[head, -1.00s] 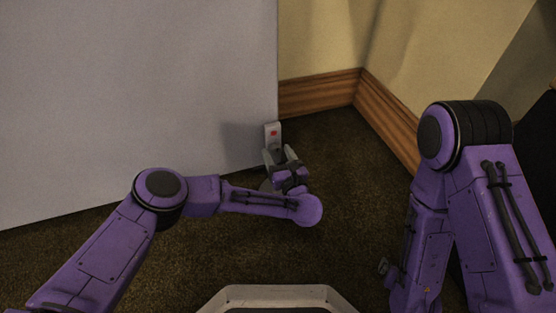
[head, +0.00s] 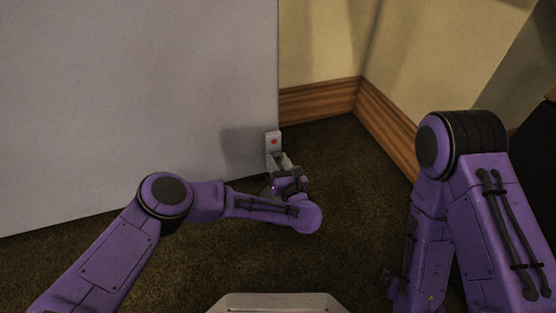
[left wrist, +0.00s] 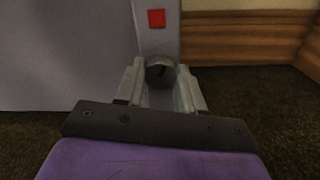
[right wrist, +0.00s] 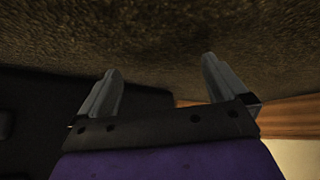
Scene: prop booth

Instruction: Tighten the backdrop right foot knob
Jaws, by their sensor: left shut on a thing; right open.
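The grey backdrop (head: 130,95) stands upright at the left, with its right foot at its lower right corner. The foot's light grey upright plate (head: 273,138) has a red square mark (left wrist: 156,18), clear in the left wrist view. Just below the mark is the dark round knob (left wrist: 160,72). My left gripper (head: 279,164) is shut on the knob, one finger on each side; in the left wrist view its fingertips (left wrist: 160,76) flank it. In the head view the fingers mostly hide the knob. My right gripper (right wrist: 160,80) is open and empty above the carpet, away from the foot.
Brown carpet (head: 345,180) covers the floor, with free room right of the foot. A wooden baseboard (head: 318,98) runs along the cream walls (head: 325,40) to a corner behind. A dark object (head: 540,150) stands at the far right edge.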

